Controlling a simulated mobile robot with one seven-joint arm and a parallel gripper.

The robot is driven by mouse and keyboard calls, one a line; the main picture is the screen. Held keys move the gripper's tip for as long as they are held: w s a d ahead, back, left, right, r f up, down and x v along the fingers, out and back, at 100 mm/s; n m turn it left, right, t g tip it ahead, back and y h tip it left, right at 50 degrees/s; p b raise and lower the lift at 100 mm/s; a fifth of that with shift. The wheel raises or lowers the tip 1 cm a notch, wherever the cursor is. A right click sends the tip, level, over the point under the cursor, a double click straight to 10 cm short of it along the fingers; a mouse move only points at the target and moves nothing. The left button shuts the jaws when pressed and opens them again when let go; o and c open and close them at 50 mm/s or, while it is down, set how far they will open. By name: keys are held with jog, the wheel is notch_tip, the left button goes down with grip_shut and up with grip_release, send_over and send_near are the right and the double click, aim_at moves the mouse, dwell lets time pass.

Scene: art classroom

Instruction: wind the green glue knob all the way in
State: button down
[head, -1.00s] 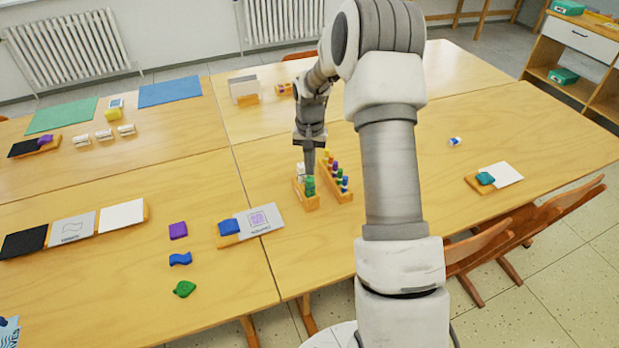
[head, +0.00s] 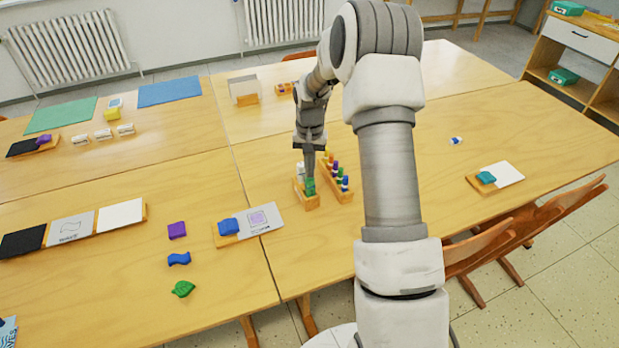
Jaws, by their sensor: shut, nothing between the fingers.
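The green glue knob (head: 310,188) stands at the near end of a small wooden holder (head: 309,204) near the middle of the table. A white item (head: 300,170) stands behind it in the same holder. My gripper (head: 309,177) points straight down at the top of the green knob, with its fingers together. It looks empty. At this size I cannot tell whether the fingertips touch the knob. The knob's lower part and its depth in the glue are too small to make out.
A second wooden rack (head: 343,194) with several coloured pieces stands close on the right. A wooden board (head: 222,236) with a blue piece and a printed card lies to the left. The table is clear between the rack and the teal piece (head: 485,177) at the right.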

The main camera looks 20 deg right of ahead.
jog(key=shift+f, duration=0.25)
jog(key=shift+r, duration=0.25)
jog(key=shift+r, duration=0.3)
grip_release()
dwell(0.5)
dwell(0.5)
